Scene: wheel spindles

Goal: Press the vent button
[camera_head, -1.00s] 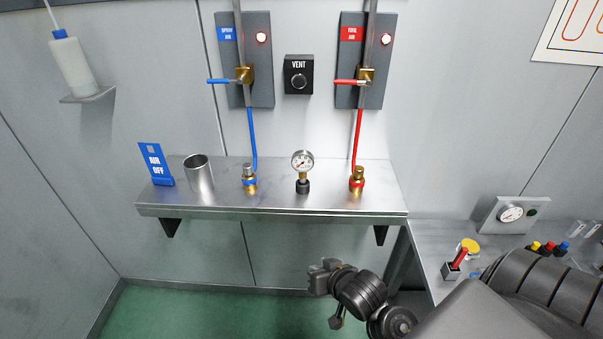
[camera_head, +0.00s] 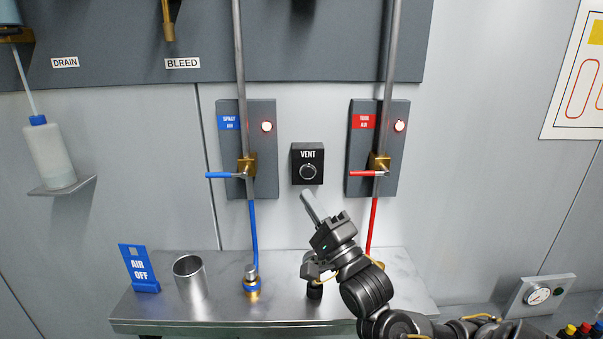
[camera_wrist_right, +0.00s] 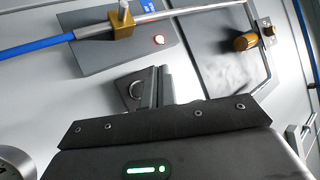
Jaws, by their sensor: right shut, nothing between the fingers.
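The vent button (camera_head: 307,172) is a round dark knob with a light ring on a black box labelled VENT (camera_head: 308,153), fixed to the wall between two valve panels. My right gripper (camera_head: 306,194) is shut and empty, its fingertips just below the vent box in the head view. In the right wrist view the fingers (camera_wrist_right: 159,80) point toward the black box (camera_wrist_right: 128,88), whose round button shows beside them. I cannot tell whether they touch it. My left gripper is not in view.
The spray air panel (camera_head: 265,180) with a blue lever is left of the box; the panel with a red lever (camera_head: 395,180) is right. Below, a metal shelf (camera_head: 225,290) carries a blue AIR OFF sign (camera_head: 139,268), a steel cup (camera_head: 189,277) and fittings.

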